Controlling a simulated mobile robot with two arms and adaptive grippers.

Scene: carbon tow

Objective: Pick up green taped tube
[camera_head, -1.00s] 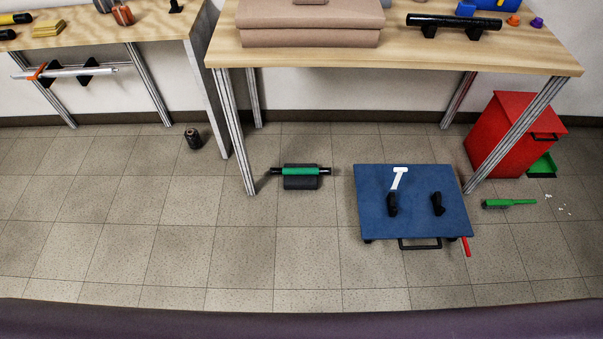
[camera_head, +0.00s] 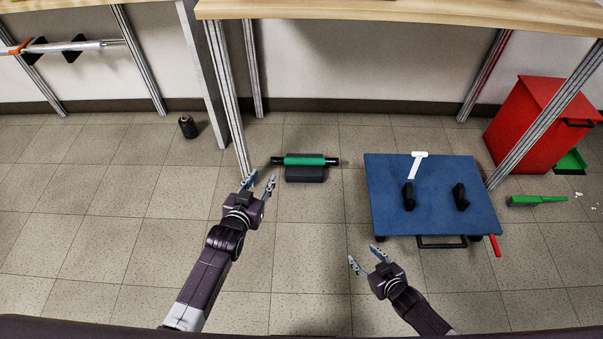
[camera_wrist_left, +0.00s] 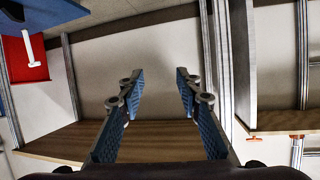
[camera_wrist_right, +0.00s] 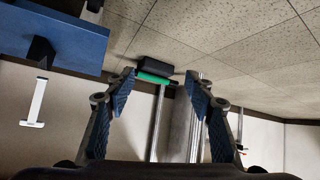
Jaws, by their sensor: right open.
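The green taped tube (camera_head: 304,161) is black at its ends with green tape around its middle. In the head view it lies across a dark grey block (camera_head: 306,174) on the floor, near a table leg. It also shows in the right wrist view (camera_wrist_right: 154,78), between the fingers in the distance. My left gripper (camera_head: 261,183) is open and empty, left of the tube and apart from it. My right gripper (camera_head: 365,257) is open and empty, below and right of the tube, in front of the blue platform's left part.
A low blue platform (camera_head: 390,217) with two black holders (camera_head: 409,196) and a white T-shaped piece (camera_head: 417,165) stands to the right. A red bin (camera_head: 530,120) and a green brush (camera_head: 535,200) are farther right. A black cylinder (camera_head: 187,126) stands left. Floor (camera_head: 300,230) between the grippers is clear.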

